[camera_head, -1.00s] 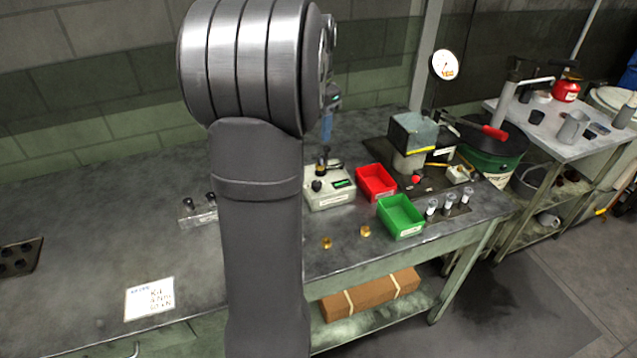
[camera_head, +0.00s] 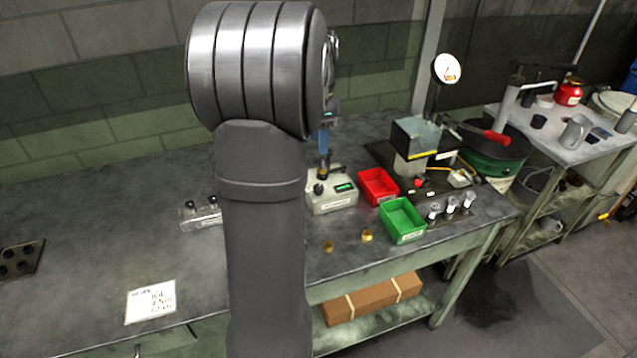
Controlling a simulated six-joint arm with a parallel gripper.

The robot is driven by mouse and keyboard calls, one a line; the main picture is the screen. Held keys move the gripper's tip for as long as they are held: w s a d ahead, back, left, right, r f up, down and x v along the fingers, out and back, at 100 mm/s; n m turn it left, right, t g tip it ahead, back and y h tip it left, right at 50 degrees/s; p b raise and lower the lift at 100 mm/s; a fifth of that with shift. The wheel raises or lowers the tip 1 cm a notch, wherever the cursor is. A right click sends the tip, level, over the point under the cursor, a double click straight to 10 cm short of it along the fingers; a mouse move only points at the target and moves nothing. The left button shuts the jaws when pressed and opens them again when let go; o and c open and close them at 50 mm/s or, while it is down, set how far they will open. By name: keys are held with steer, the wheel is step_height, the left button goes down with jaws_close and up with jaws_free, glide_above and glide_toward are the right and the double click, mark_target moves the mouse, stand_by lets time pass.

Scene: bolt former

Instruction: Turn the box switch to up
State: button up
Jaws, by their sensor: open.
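A pale box (camera_head: 333,203) with a black knob (camera_head: 319,188) and a lit green display stands on the bench, just right of my arm. It looks like the box with the switch, but the switch position is too small to read. My gripper (camera_head: 323,168) points down over the back of this box, mostly hidden behind my own arm. It is open, with its tips near the box's top. I cannot tell whether they touch it or its parts.
A red bin (camera_head: 378,186) and a green bin (camera_head: 402,219) stand right of the box. Two brass pieces (camera_head: 367,235) lie in front. A press (camera_head: 415,140) with a dial gauge stands behind the bins. A clear block (camera_head: 200,215) sits left of my arm.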

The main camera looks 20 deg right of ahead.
step_height(320, 180, down, 15)
steer(key=shift+r, duration=0.1)
stand_by(0.3)
